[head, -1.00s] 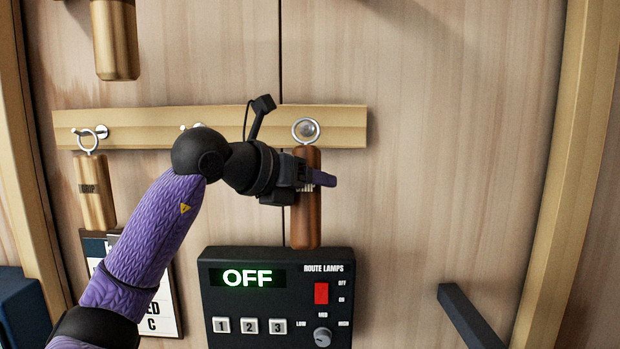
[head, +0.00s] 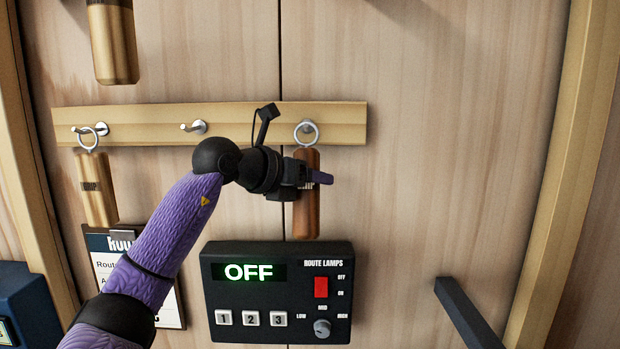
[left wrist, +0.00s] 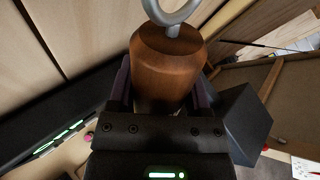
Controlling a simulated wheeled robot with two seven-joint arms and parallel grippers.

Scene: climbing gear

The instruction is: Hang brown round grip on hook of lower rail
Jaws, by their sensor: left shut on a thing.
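The brown round grip (head: 306,212) hangs upright in front of the wooden lower rail (head: 340,124). My left gripper (head: 306,181) is shut on its upper body. The grip's metal ring (head: 307,132) is at the rail's right-hand hook (head: 300,129), and the hook shows within the ring. I cannot tell whether the ring bears on the hook. In the left wrist view the brown grip (left wrist: 168,68) stands between the fingers, with its ring above it, cut off by the frame. My right gripper does not show.
A pale grip (head: 96,190) hangs on the left hook. The middle hook (head: 194,127) is empty. Another pale grip (head: 113,45) hangs at the upper left. A lamp control box (head: 278,292) reading OFF is below, with a notice board (head: 112,245) left of it.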

